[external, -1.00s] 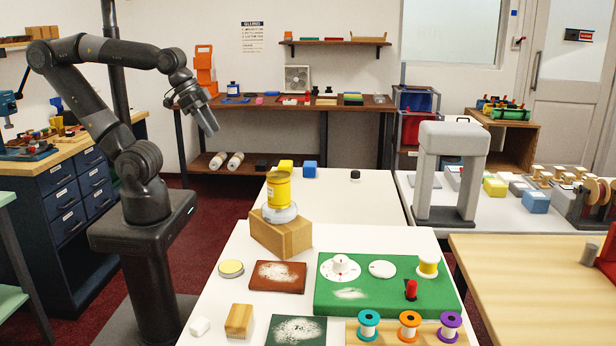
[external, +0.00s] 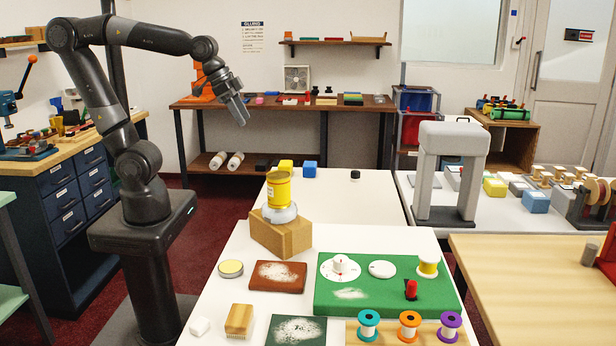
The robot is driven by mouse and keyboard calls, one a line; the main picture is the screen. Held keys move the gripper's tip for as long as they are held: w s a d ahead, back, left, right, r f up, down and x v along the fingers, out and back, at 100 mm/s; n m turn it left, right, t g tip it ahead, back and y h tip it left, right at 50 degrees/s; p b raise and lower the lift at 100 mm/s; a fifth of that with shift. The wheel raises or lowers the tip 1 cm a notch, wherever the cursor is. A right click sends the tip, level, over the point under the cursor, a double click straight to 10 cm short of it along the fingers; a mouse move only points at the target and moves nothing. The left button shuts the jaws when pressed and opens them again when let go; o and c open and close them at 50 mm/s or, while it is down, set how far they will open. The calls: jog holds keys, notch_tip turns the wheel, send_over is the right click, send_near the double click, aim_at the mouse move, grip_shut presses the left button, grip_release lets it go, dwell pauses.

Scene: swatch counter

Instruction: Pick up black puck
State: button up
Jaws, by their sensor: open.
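My gripper (external: 243,117) is in the air to the left of the puck and well above the counter, pointing down and to the right. It is open and I see nothing between its fingers. The gripper and the puck are far apart.
Nearer, a yellow can (external: 278,190) stands above a wooden block (external: 280,234). A grey arch (external: 447,175) stands to the right. The counter around the puck is clear.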

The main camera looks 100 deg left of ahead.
jog(key=w+a+n, duration=0.1)
jog(key=w+a, duration=0.5)
jog(key=w, duration=0.5)
jog(key=n+g+y, duration=0.1)
jog(key=n+y, duration=0.1)
jog(key=n, duration=0.2)
send_over(355, 172)
jog(key=s, duration=0.2)
jog(key=f, duration=2.5)
jog(key=shift+w+d+f, duration=0.15)
jog(key=shift+d+f, duration=0.15)
jog(key=shift+f, duration=0.05)
jog(key=shift+x, duration=2.9)
jog(key=shift+d, duration=0.1)
jog(key=shift+g, duration=0.3)
jog(key=c, duration=1)
